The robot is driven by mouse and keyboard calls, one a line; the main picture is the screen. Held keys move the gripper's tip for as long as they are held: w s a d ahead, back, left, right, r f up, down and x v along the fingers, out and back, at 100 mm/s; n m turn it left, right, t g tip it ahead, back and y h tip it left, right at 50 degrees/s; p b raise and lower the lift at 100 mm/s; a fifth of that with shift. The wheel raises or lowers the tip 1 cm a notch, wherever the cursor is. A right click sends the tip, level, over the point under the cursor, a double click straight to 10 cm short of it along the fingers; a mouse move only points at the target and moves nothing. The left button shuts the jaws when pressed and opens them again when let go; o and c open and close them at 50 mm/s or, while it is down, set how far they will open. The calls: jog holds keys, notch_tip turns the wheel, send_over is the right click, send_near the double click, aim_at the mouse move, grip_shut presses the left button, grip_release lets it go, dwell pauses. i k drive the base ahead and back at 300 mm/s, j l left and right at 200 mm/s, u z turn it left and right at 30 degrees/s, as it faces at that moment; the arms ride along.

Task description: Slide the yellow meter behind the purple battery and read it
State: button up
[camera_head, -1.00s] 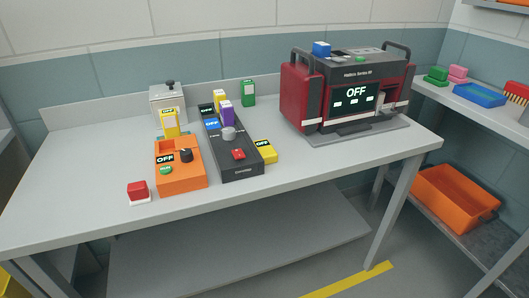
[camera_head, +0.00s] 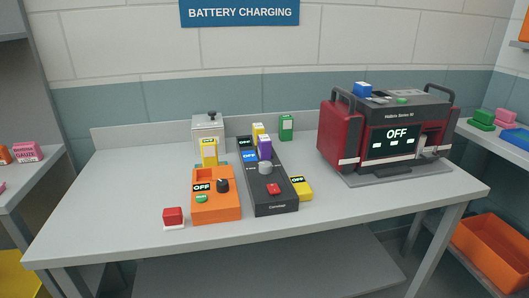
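The yellow meter (camera_head: 301,188) is a small block with a dark display that reads OFF. It sits on the grey table (camera_head: 330,205), against or close to the right side of the long dark charger (camera_head: 270,203). The purple battery (camera_head: 264,148) stands upright towards the far end of that charger, with a blue OFF display (camera_head: 249,156) to its left and a yellow battery (camera_head: 258,132) just behind it. My gripper is not in view.
An orange charger (camera_head: 215,209) holding another yellow battery (camera_head: 209,152) and a red button (camera_head: 173,217) are left of the dark charger. A metal canister (camera_head: 208,122) and green battery (camera_head: 286,127) stand behind. A large red-black machine (camera_head: 340,133) stands right. The table's left is clear.

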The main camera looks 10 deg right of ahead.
aim_at(303, 191)
jog(key=i+l+z, duration=0.2)
jog(key=l, duration=0.2)
jog(key=l+z, duration=0.15)
jog(key=l, duration=0.25)
jog(key=i+l+z, duration=0.2)
jog(key=l, duration=0.15)
